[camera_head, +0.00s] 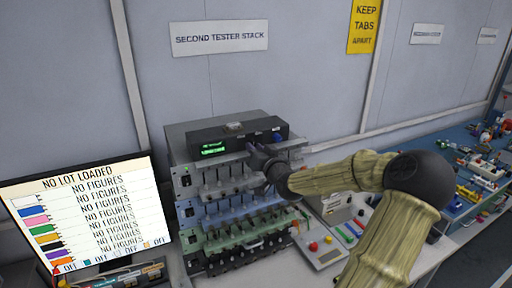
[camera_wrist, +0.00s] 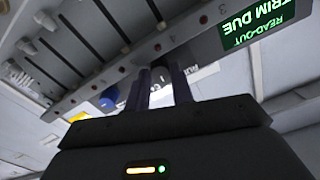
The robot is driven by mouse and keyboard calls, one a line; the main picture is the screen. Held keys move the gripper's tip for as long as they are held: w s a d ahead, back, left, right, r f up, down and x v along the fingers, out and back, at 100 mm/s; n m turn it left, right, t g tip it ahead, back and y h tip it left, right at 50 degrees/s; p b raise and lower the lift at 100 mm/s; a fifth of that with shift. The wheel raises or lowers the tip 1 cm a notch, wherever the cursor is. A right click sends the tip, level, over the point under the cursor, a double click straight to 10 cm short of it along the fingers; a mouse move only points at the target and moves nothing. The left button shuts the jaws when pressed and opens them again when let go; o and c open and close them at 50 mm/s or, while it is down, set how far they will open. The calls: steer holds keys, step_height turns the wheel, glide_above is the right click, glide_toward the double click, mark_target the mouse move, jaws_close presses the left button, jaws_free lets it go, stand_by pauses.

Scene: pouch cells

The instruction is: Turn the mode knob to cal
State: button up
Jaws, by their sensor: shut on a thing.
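A dark instrument box (camera_head: 225,132) with a lit green read-out (camera_head: 213,149) sits on top of the tester stack. In the wrist view the read-out (camera_wrist: 255,22) appears upside down, with "TRIM DUE" legible. My gripper (camera_head: 256,150) is at the front of this box, right of the read-out. In the wrist view my gripper (camera_wrist: 163,78) has its two dark fingers against the panel, shut on what appears to be the mode knob. A white label plate (camera_wrist: 207,72) with partly covered lettering shows beside the fingers.
A blue knob or button (camera_wrist: 109,97) lies left of the fingers in the wrist view. Below the box are tester shelves (camera_head: 232,208) with rows of clamps. A blue bench (camera_head: 470,185) is farther right.

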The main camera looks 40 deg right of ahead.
steer(key=shift+m, duration=1)
steer(key=o, duration=1)
